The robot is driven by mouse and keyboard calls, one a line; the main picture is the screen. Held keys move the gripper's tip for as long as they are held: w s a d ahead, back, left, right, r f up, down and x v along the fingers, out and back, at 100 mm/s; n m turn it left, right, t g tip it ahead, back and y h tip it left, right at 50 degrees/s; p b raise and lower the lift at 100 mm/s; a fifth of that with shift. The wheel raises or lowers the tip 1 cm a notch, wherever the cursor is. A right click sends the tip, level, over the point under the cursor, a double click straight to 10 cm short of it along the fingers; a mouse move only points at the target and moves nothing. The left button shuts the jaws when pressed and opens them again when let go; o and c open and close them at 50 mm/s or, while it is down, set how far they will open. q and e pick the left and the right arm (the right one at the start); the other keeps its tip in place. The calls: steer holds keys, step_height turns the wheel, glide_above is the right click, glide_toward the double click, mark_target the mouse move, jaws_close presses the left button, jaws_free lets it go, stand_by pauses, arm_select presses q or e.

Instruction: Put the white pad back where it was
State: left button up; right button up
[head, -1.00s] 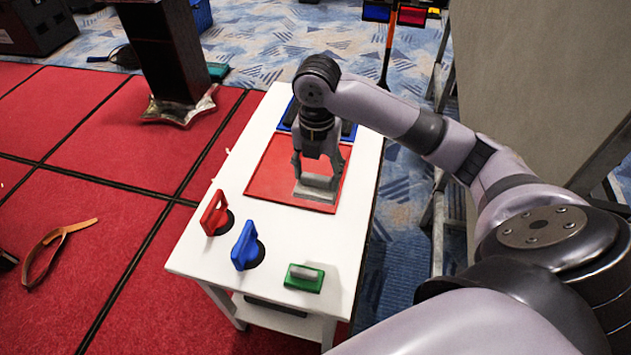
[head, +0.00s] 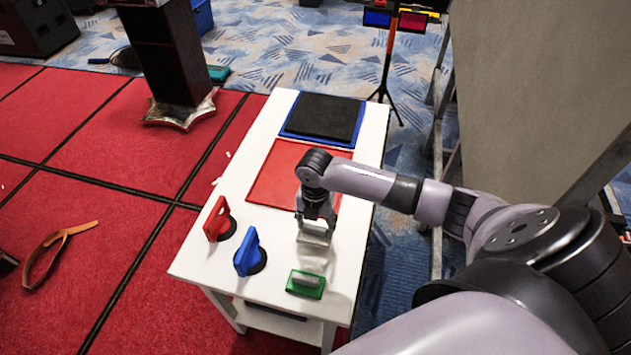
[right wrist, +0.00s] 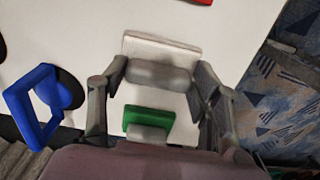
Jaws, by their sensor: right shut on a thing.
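The white pad (head: 314,236) has a grey handle and is held by my right gripper (head: 314,222). In the head view it is over the white tabletop, just beyond the green pad and right of the blue handled piece. I cannot tell whether it touches the table. In the right wrist view, the fingers of my right gripper (right wrist: 158,76) are on both sides of the handle, and the white pad (right wrist: 160,46) shows behind it. My left gripper is not in view.
The white table (head: 352,240) carries a green pad (head: 305,285), a blue handled piece (head: 247,250), a red handled piece (head: 217,220), a red square (head: 275,175) and a black pad (head: 325,115) on a blue square. The red square's surface is bare where visible.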

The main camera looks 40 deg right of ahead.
mark_target(315, 226)
step_height(315, 226, down, 2)
steer(key=shift+f, duration=0.1)
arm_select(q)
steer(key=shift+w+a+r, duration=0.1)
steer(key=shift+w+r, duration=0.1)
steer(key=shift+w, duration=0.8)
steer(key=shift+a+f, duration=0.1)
arm_select(e)
steer(key=shift+f, duration=0.1)
steer(key=o, duration=1)
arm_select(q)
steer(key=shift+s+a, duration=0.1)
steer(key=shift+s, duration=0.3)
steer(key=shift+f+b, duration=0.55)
arm_select(e)
step_height(315, 226, up, 12)
steer(key=shift+r, duration=0.15)
